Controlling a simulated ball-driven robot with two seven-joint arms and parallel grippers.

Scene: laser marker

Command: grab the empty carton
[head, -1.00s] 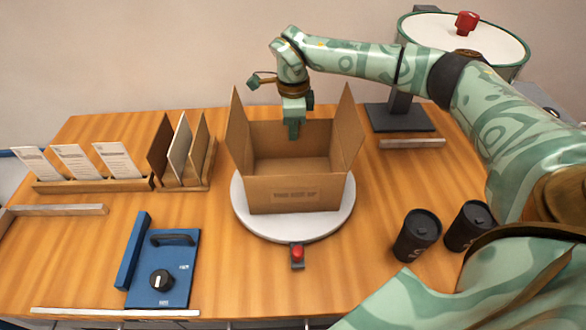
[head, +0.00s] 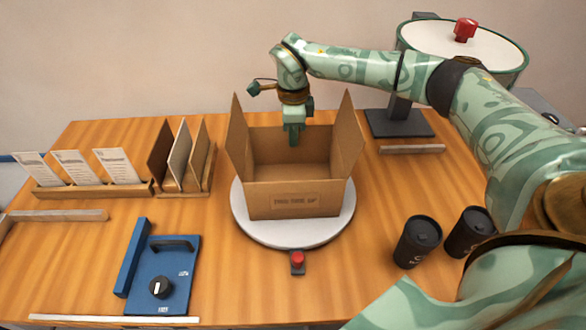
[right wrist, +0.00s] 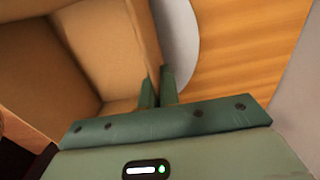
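An open, empty brown cardboard carton (head: 292,200) stands upright on a round white turntable (head: 245,218), its side flaps raised. My right gripper (head: 293,140) points down at the carton's back wall, near the middle of its top edge. In the right wrist view, the carton wall (right wrist: 142,35) runs in between the two close-set fingers of the right gripper (right wrist: 158,88), which are shut on it. The carton still rests on the turntable. My left gripper is not in view.
A red button (head: 297,259) sits in front of the turntable. Two black cups (head: 417,242) stand at right, under my right arm. A blue box with a dial (head: 162,275) and card holders (head: 95,189) are at left. A dark stand (head: 400,123) is at back right.

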